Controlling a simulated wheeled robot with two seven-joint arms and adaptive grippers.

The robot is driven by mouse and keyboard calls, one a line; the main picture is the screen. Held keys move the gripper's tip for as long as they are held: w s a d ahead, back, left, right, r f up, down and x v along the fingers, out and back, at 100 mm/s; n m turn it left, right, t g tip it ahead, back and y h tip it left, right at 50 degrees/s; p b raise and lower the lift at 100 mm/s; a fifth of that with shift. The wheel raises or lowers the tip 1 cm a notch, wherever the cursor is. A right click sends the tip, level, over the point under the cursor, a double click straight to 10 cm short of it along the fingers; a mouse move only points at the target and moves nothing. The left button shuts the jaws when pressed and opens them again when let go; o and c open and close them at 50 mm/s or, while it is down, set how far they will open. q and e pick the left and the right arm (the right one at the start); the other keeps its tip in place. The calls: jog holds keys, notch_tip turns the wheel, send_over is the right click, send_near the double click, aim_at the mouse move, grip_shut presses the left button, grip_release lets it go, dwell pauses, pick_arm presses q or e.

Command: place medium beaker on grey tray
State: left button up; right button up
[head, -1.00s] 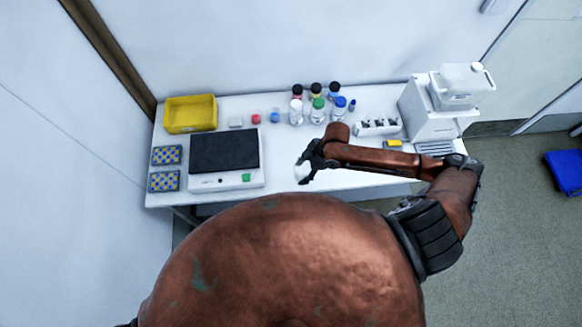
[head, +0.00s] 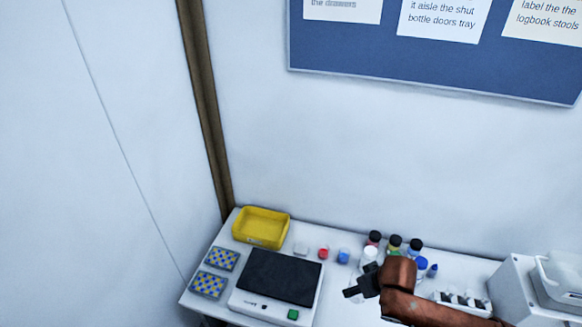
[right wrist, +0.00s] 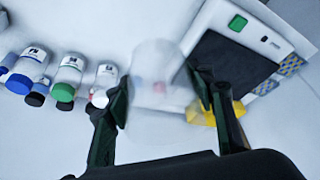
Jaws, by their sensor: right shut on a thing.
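My right gripper (head: 361,284) is shut on a clear, see-through beaker. The beaker (right wrist: 152,95) shows faintly between the two dark fingers of the gripper (right wrist: 163,105) in the right wrist view. In the head view the beaker is hard to make out. The gripper is above the table, just right of a white bench device with a flat dark grey top (head: 282,276); this top also shows in the right wrist view (right wrist: 232,68). No separate grey tray is clearly seen. My left gripper is out of view.
A yellow bin (head: 261,228) stands at the back left, beside two blue-yellow patterned racks (head: 209,285). Small red and blue items (head: 343,256) and several capped bottles (head: 395,243) line the back. A white machine (head: 530,290) is at right.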

aim_at(359, 274)
jog(key=w+r+m+b, duration=0.1)
jog(key=w+r+m+h+b, duration=0.1)
jog(key=r+m, duration=0.1)
jog(key=shift+r+m, duration=0.25)
jog(key=shift+m, duration=0.05)
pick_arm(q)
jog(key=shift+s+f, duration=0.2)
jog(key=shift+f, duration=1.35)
pick_arm(e)
jog(key=shift+w+r+m+h, duration=0.1)
jog(key=shift+r+m+h, duration=0.3)
jog(key=shift+r+m, duration=0.15)
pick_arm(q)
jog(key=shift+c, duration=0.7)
